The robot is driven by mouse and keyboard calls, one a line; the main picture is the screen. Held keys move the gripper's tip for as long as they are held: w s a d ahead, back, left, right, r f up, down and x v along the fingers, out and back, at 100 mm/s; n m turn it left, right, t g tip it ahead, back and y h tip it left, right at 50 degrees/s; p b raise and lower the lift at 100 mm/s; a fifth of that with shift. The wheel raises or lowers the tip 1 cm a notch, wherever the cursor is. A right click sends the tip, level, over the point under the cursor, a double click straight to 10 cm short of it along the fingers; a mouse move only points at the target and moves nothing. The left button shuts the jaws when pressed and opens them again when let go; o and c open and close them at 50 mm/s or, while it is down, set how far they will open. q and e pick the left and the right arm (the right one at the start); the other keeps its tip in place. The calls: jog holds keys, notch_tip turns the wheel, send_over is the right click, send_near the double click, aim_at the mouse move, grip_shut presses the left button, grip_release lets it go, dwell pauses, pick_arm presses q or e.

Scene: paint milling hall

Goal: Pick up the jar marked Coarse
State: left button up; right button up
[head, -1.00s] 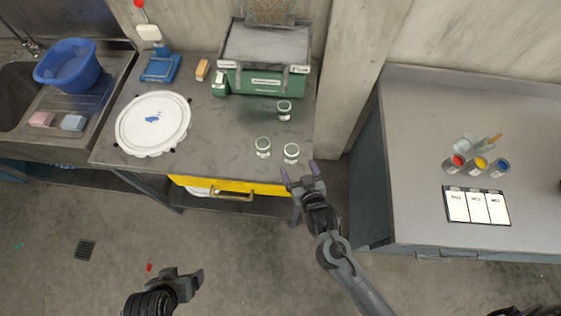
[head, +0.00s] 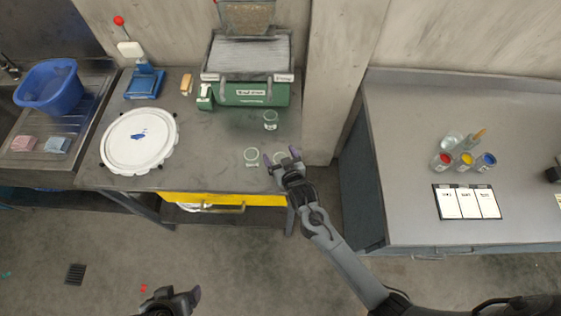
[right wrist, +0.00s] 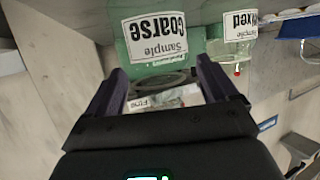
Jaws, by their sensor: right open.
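The jar marked Coarse (right wrist: 157,40) is large and close in the right wrist view, its white label upside down. It stands just beyond and between the fingertips of my right gripper (right wrist: 165,75). In the head view my right gripper (head: 281,160) is open at the bench's front right, and its fingers partly hide this jar (head: 280,156). A jar marked Mixed (right wrist: 240,27) is beside it in the wrist view; it seems to be the glass jar (head: 252,157) just left of the gripper. My left gripper (head: 175,301) is low at the bottom edge, its jaws unclear.
Another jar (head: 270,120) stands behind, in front of the green sieving machine (head: 250,94). A round white lid-like disc (head: 139,155) lies left on the bench. A concrete pillar (head: 336,80) rises right of the bench. The right counter (head: 400,130) holds paint pots and cards.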

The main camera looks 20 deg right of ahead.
jog(key=shift+w+f, duration=0.3)
jog(key=shift+w, duration=0.25)
jog(key=shift+c, duration=0.2)
jog(key=c, duration=1)
jog(key=shift+r, duration=0.15)
